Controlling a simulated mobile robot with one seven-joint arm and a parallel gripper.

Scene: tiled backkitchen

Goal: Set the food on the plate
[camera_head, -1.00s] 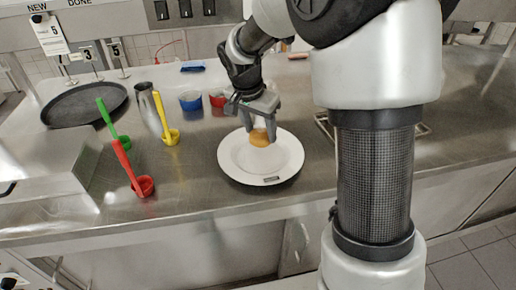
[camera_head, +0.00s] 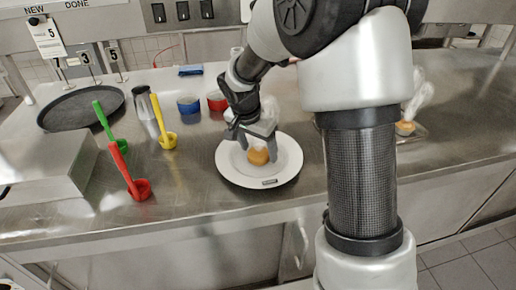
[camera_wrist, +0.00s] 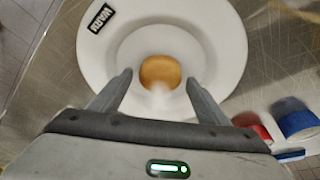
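A round orange-brown piece of food (camera_head: 258,157) sits in the middle of the white plate (camera_head: 228,168) on the steel counter. The food also shows in the wrist view (camera_wrist: 160,72), in the well of the plate (camera_wrist: 228,50), which has a "WARM" label on its rim. My gripper (camera_head: 258,148) is just above the plate with its fingers on either side of the food. In the wrist view my gripper (camera_wrist: 158,78) is open, with gaps between both fingers and the food. Faint steam rises around it.
Another steaming food piece (camera_head: 405,127) lies on a tray (camera_head: 414,137) at right, partly hidden by my arm. Left of the plate are yellow (camera_head: 168,141), red (camera_head: 140,189) and green (camera_head: 117,143) ladles. Blue (camera_head: 188,104) and red (camera_head: 216,101) containers stand behind.

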